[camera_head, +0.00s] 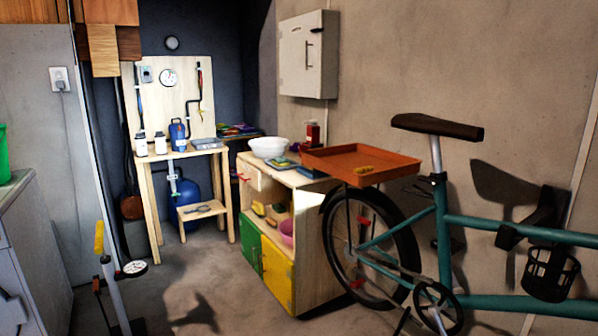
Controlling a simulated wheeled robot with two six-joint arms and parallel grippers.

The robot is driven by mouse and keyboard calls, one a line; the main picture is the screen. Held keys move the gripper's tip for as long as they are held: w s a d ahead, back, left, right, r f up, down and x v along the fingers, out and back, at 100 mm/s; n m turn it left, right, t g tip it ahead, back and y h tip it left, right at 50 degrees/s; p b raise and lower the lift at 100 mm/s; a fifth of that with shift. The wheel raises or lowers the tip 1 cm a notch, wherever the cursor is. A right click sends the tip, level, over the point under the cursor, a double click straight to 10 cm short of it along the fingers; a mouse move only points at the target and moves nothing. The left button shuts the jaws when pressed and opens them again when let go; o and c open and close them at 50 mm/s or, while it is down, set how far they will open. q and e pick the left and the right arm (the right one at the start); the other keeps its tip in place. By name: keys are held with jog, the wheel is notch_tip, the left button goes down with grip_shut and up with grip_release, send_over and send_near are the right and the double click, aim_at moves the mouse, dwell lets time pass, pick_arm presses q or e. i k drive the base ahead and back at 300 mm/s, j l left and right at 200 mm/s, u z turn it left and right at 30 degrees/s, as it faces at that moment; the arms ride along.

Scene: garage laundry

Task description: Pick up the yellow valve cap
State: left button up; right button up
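A small yellow item (363,170) shows at the near edge of the orange tray (325,155). It is too small to tell whether it is the yellow valve cap. Neither of my grippers is in view.
A teal bicycle (441,225) stands along the right wall, close to the cabinet. A floor pump (112,275) with a yellow handle and gauge stands at the lower left. A workbench (180,155) is at the back. The floor (215,285) between them is clear.

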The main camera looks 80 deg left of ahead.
aim_at(364, 170)
jog(key=u, duration=2.45)
